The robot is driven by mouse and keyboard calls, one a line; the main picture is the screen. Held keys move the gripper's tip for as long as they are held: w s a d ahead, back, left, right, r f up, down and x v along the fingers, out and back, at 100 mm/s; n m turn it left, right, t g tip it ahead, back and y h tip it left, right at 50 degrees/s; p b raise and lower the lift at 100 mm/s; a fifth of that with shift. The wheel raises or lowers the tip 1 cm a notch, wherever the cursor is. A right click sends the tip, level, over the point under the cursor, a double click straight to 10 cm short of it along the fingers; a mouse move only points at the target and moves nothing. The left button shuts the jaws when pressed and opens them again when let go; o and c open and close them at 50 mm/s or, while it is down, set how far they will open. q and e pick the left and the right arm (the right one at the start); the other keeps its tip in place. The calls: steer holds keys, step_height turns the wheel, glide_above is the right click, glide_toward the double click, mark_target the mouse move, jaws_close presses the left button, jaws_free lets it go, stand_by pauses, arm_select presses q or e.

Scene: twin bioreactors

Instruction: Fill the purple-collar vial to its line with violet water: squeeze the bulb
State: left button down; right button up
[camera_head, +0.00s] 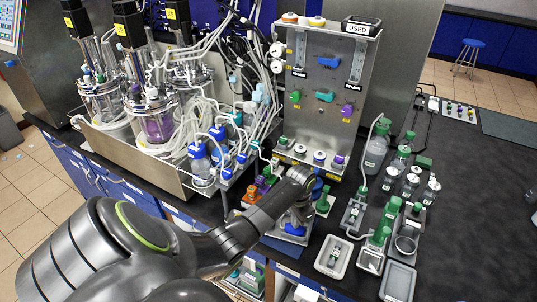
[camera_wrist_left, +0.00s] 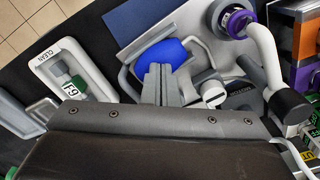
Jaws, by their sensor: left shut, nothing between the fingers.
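The blue bulb (camera_wrist_left: 168,54) sits in a grey wire-framed holder in the left wrist view. It also shows in the head view (camera_head: 294,229), below my left wrist. My left gripper (camera_wrist_left: 158,76) is shut with nothing between its fingers. Its fingertips overlap the bulb's near edge in the left wrist view; I cannot tell if they press on it. The purple collar (camera_wrist_left: 238,22) of a vial shows at upper right, beside a thick white tube. The vial's line and water level are not readable. My right gripper is not in view.
A white tray marked CLEAN (camera_wrist_left: 80,68) holds a green-capped item left of the bulb. Orange and purple blocks (camera_wrist_left: 306,42) stand at right. Bioreactors (camera_head: 155,120) and bottles stand behind my left arm. Green-capped bottles (camera_head: 377,145) crowd the right; bare black bench lies beyond.

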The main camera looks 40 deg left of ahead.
arm_select(q)
steer(key=shift+f, duration=0.7)
stand_by(1.2)
steer(key=shift+r, duration=0.15)
steer(key=shift+r+p, duration=0.8)
steer(key=shift+r, duration=0.4)
steer(key=shift+r, duration=2.55)
